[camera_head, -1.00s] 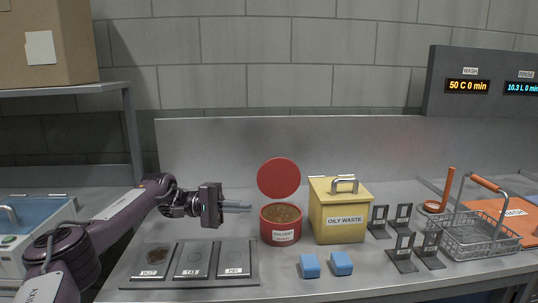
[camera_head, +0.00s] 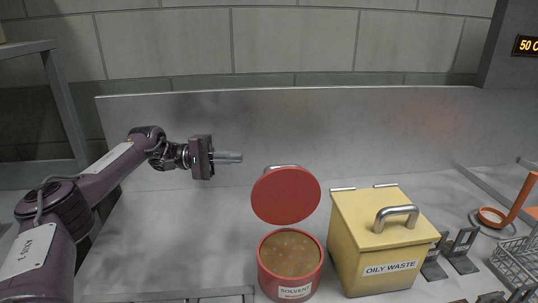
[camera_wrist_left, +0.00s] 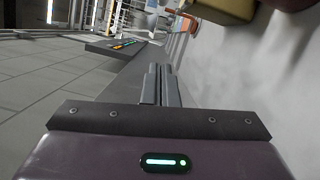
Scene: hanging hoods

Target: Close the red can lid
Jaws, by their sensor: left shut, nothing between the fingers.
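The red can (camera_head: 291,284), labelled SOLVENT, stands on the metal bench in the head view with a tan content showing in its mouth. Its round red lid (camera_head: 285,195) is open and stands up at the can's back edge, its face toward me. My left gripper (camera_head: 238,158) comes in from the left and points right. It is shut and empty, in the air to the left of the lid and higher in the picture, apart from it. In the left wrist view its fingers (camera_wrist_left: 160,87) lie together. My right gripper is not in view.
A yellow OILY WASTE box (camera_head: 385,245) with a metal handle stands close to the can's right. Black stands (camera_head: 462,250), a wire basket (camera_head: 518,262) and an orange-handled tool (camera_head: 520,197) are farther right. The bench left of the can is clear.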

